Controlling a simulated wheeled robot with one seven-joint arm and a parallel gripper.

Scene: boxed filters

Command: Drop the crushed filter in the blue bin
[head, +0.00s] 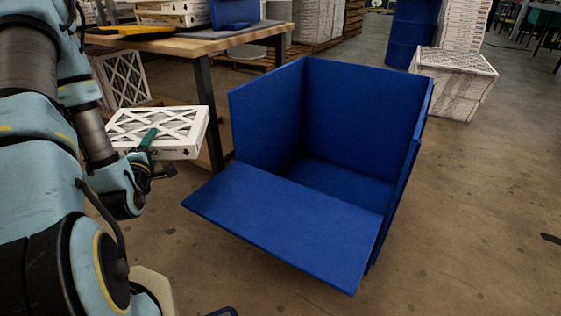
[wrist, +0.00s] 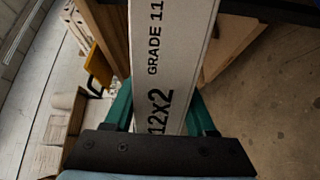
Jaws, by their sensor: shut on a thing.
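A white boxed filter (head: 165,128) with a lattice face is held level in the air in the head view, left of the blue bin. My gripper (head: 149,140) is shut on its near edge, with a green finger across the top face. In the wrist view the filter's printed edge (wrist: 172,60) lies between my green fingers (wrist: 160,115). I cannot make out crushing on the visible sides. The blue bin (head: 268,100) stands on the floor, open at the top, with its front panel (head: 290,218) folded down toward me. No contents show inside it.
A wooden workbench (head: 190,45) with dark legs stands behind the filter, carrying boxes and a yellow item. Another filter (head: 121,78) leans below it. A wrapped box (head: 455,82) and a blue drum (head: 411,30) stand behind the bin. Floor at right is clear.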

